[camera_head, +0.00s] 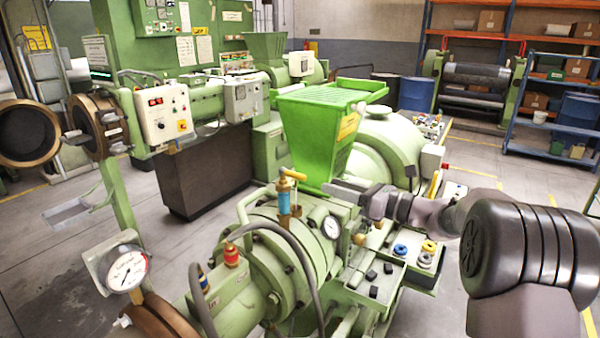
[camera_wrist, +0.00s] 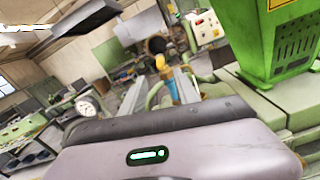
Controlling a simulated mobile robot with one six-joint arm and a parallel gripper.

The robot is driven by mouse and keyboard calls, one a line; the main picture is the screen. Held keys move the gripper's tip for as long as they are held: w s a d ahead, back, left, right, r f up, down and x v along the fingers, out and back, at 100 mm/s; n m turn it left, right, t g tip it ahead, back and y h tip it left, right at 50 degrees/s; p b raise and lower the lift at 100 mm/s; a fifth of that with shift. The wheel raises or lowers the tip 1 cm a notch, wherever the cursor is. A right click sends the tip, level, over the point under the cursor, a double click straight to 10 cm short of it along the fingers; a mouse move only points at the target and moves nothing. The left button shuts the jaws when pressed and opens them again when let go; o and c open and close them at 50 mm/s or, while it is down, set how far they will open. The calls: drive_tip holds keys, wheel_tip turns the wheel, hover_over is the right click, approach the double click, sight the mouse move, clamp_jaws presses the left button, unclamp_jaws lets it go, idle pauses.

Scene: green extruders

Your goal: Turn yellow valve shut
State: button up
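The yellow valve handle (camera_head: 292,174) sits on top of an upright blue and brass valve body (camera_head: 284,200) on the green machine. In the wrist view the yellow handle (camera_wrist: 160,62) shows ahead, between the two grey fingers. My gripper (camera_head: 332,187) reaches in from the right, at about the height of the valve body in the picture, with a gap between its tips and the valve. In the wrist view my gripper (camera_wrist: 160,76) has its fingers apart with nothing held. The wrist housing hides the lower part of that view.
A green hopper (camera_head: 316,128) stands right behind the valve and my gripper. A grey hose (camera_head: 268,227) curves in front of the valve. A tray (camera_head: 416,276) with small parts lies to the right.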

sight(298, 176)
drive_tip(key=x, duration=1.1)
clamp_jaws()
idle(1.0)
